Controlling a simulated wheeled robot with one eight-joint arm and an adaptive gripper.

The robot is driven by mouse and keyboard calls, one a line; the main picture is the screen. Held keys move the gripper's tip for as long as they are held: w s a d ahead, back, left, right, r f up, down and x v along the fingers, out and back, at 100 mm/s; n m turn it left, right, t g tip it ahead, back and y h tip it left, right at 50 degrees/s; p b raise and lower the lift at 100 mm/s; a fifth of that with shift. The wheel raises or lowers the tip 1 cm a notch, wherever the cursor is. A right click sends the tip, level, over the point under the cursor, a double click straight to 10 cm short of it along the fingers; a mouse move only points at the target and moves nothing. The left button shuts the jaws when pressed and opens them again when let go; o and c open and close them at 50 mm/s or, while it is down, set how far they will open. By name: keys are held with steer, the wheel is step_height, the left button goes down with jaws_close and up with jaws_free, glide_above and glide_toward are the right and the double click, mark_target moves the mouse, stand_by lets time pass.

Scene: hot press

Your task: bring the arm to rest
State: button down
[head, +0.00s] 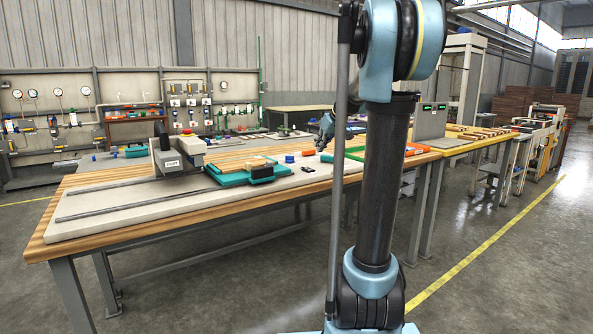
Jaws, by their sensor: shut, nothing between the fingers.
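My arm stands large in front in the head view, its dark link and blue joints covering the right-middle of the picture.
The hot press (177,157) stands on a pale board beside a teal tray (212,173) with light and black pieces. A green-edged tray (352,152) is partly behind my arm.

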steer(key=s+f+m+g+h, duration=0.1)
steer(key=s+f+m, duration=0.1)
steer(key=s+f, duration=0.6)
steer(key=s+f+m+g+h, duration=0.1)
steer(key=s+f, duration=0.8)
steer(key=s, duration=1.2)
steer(key=s+d+f+m+g+h, duration=0.1)
steer(key=s+f+m+g+h, duration=0.1)
steer(key=s+f, duration=0.7)
steer(key=s, duration=0.5)
steer(key=shift+s+m+g, duration=0.3)
steer(key=shift+g, duration=0.1)
steer(key=shift+w+f, duration=0.2)
steer(key=shift+w, duration=0.3)
